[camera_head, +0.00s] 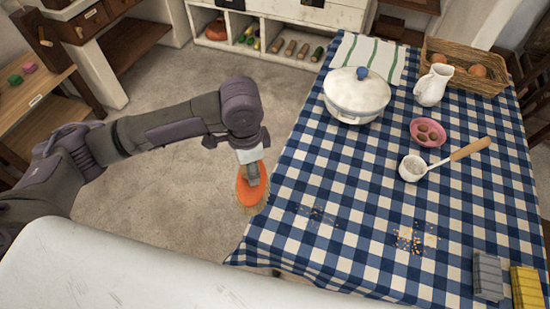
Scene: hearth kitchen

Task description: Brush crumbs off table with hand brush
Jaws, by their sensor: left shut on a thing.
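An orange hand brush (246,193) with pale bristles hangs at the left edge of the table (350,180), which has a blue and white checked cloth. My left gripper (251,172) is shut on the brush and covers part of it. The bristles point down near the cloth's edge; I cannot tell whether they touch it. A scatter of orange-yellow crumbs (414,239) lies on the front middle of the cloth. A fainter patch of dark and brownish crumbs (317,215) lies left of it, nearer the brush. My right gripper is not in view.
A white lidded pot (356,98), a white jug (433,86), a wicker basket (490,82), a pink bowl (427,132) and a ladle (412,167) stand toward the back. Grey (487,277) and yellow (526,288) blocks sit front right. The cloth around the crumbs is clear.

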